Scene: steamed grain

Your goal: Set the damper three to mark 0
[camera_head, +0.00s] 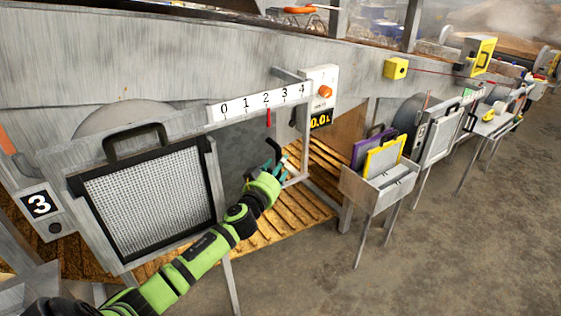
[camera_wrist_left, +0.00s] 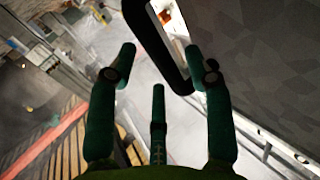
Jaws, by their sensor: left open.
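The damper's white scale (camera_head: 262,103) runs from 0 to 4. Its red pointer (camera_head: 268,118) hangs at mark 2. A black number 3 plate (camera_head: 39,205) is at the left of this station. A grey panel (camera_head: 240,148) lies under the scale. My left gripper (camera_head: 275,158) is open below and right of the pointer, beside the panel's right side. In the left wrist view, a black loop handle (camera_wrist_left: 165,50) reaches between the spread fingertips of the left gripper (camera_wrist_left: 161,58). Contact with it cannot be told. My right gripper is out of view.
A framed mesh screen (camera_head: 148,200) with a black handle stands left of the gripper. A white box (camera_head: 320,88) with an orange knob is above right. A stand (camera_head: 378,187) with purple and yellow frames is further right. Open floor (camera_head: 430,250) lies at lower right.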

